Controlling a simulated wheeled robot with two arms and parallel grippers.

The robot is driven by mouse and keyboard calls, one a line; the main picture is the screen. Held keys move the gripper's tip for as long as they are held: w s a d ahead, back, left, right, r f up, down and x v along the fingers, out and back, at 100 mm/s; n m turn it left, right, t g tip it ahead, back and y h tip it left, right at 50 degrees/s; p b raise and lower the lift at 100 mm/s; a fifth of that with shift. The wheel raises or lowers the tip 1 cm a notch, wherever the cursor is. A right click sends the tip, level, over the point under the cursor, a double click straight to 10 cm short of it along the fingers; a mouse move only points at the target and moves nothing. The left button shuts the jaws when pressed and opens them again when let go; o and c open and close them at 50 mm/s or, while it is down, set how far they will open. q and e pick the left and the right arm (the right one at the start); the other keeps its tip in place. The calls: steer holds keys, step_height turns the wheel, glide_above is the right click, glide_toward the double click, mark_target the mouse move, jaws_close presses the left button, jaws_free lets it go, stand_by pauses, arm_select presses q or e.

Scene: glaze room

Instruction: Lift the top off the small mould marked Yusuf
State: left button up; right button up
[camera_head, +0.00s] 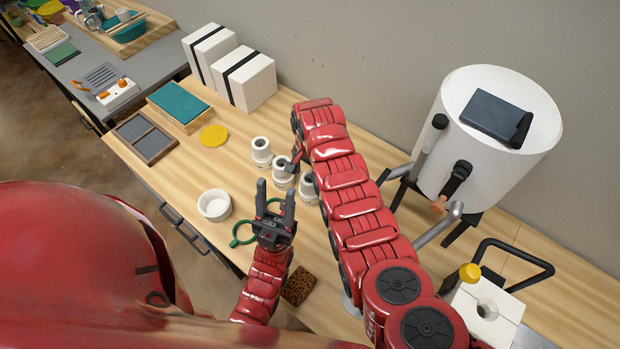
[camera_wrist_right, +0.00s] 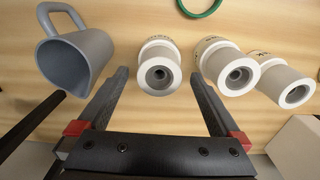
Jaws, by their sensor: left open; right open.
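Three small white-and-grey moulds with dark round holes on top stand in a row on the wooden bench: one at the back (camera_head: 261,150), a middle one (camera_head: 282,180) and one at the right (camera_head: 308,189), partly behind my right arm. I cannot read their markings. My right gripper (camera_head: 294,163) is mostly hidden by its own arm in the head view. In the right wrist view my right gripper (camera_wrist_right: 160,76) is open, with the left-hand mould (camera_wrist_right: 158,79) showing between its fingers; two others stand to its right. My left gripper (camera_head: 275,205) is open and empty, fingers up, in front of the moulds.
A white bowl (camera_head: 214,205), green ring (camera_head: 238,241) and brown sponge (camera_head: 299,287) lie near the front. A grey jug (camera_wrist_right: 75,60) stands left in the wrist view. A large white drum (camera_head: 440,150) stands right; strapped white blocks (camera_head: 248,83) stand behind.

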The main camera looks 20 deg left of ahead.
steer(key=shift+f, duration=0.8)
steer(key=c, duration=1.5)
steer(key=shift+o, duration=0.2)
steer(key=shift+r, duration=1.2)
step_height(320, 180, up, 4)
steer(key=b, duration=0.2)
steer(key=shift+f+b, duration=0.1)
steer(key=shift+b, duration=0.25)
steer(key=shift+r+p, duration=0.55)
steer(key=shift+r, duration=1.45)
